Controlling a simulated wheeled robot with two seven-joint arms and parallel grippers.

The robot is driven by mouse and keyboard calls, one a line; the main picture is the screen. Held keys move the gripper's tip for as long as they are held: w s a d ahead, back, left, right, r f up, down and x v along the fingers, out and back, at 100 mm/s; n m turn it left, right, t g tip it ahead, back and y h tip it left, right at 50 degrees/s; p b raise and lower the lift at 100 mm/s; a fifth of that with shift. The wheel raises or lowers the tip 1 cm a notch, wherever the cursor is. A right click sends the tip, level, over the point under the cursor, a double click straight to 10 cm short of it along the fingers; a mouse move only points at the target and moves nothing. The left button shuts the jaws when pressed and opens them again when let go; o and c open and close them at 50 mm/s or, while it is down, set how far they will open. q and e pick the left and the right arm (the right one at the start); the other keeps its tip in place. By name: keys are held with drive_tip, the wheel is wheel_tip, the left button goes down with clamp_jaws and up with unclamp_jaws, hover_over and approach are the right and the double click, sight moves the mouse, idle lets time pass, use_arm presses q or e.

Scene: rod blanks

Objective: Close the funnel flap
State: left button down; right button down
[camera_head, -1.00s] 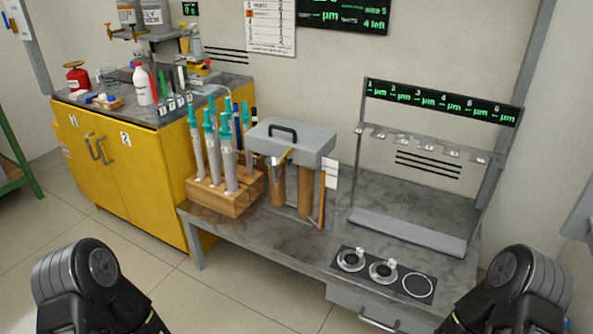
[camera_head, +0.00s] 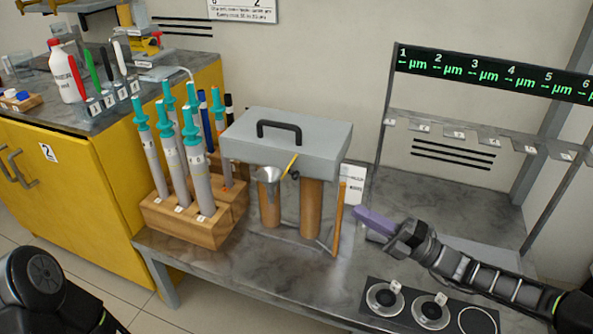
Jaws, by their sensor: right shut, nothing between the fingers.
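A small metal funnel (camera_head: 268,176) sits under the left front of a grey box with a black handle (camera_head: 290,148), which stands on brown cylinders. A short yellow strip (camera_head: 291,164) with a dark knob (camera_head: 294,175) slants beside the funnel's mouth. I cannot tell whether this strip is the flap or how far the flap is open. My right gripper (camera_head: 360,212), with purple fingers, is shut and empty. It points left, to the right of the funnel and apart from it, near an orange upright rod (camera_head: 338,220). My left gripper is out of view; only part of that arm shows at the lower left.
A wooden rack (camera_head: 190,228) with several teal-topped syringe-like tubes stands left of the funnel. A white label card (camera_head: 353,186) stands behind the orange rod. A numbered display stand (camera_head: 490,73) and round dishes (camera_head: 430,310) are at the right. Bare bench (camera_head: 270,270) lies in front.

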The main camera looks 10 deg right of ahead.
drive_tip(key=shift+s+a+r+m+y, duration=0.1)
drive_tip(key=shift+s+r+m+y, duration=0.35)
drive_tip(key=shift+s+m, duration=0.2)
drive_tip(key=shift+w+a, duration=0.1)
drive_tip(key=b+x, duration=0.4)
drive_tip(key=x, duration=1)
drive_tip(key=shift+f+b, duration=0.2)
drive_tip(key=shift+b, duration=0.15)
